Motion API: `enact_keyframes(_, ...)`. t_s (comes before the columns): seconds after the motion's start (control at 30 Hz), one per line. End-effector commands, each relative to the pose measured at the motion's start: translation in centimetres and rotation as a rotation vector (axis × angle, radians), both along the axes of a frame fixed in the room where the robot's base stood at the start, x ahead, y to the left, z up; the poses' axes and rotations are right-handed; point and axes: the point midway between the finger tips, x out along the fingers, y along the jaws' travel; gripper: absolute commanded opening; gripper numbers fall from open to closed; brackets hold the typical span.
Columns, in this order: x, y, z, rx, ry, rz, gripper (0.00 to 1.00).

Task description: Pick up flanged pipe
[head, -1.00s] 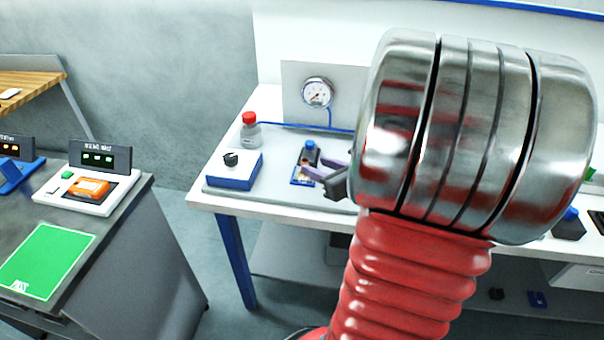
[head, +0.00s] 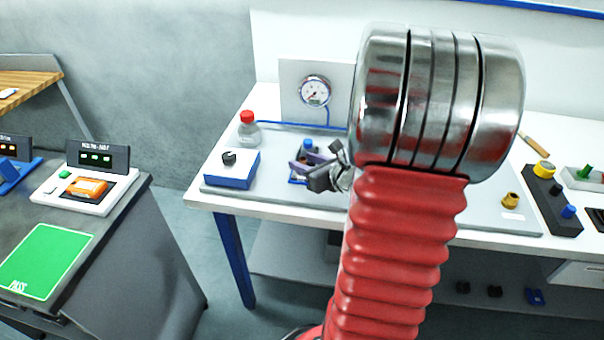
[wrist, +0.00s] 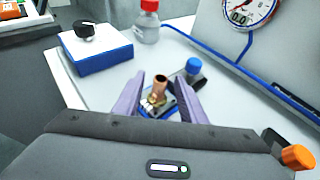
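In the wrist view a copper-coloured pipe with a brass-toned flanged base, which I take as the flanged pipe (wrist: 157,92), stands upright, slightly tilted in the picture. It is at a dark fixture with a blue knob (wrist: 193,67). My gripper (wrist: 159,80) is open, with one purple finger to the left of the pipe and one to the right. Gaps show between pipe and fingers; I see no contact. In the head view my gripper (head: 308,161) is low over the bench by the fixture, and I cannot make out the pipe there.
A blue-and-white box with a black knob (head: 232,168) and a red-capped bottle (head: 248,130) stand left of the gripper. A pressure gauge (head: 315,91) is on the panel behind. A brass-coloured fitting (head: 510,200) and a button box (head: 553,200) are at the right.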

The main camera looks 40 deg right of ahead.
Motion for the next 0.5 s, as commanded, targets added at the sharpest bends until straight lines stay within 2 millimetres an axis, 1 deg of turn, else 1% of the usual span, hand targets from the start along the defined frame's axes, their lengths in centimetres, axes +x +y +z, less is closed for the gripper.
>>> enact_keyframes(0.03,0.51,-0.03,-0.26,0.001,0.001,0.002,0.38)
enact_keyframes(0.17,1.13,-0.12,-0.49,-0.001,0.0,0.001,0.38)
enact_keyframes(0.5,1.15,-0.19,-0.5,0.0,0.0,-0.001,0.38)
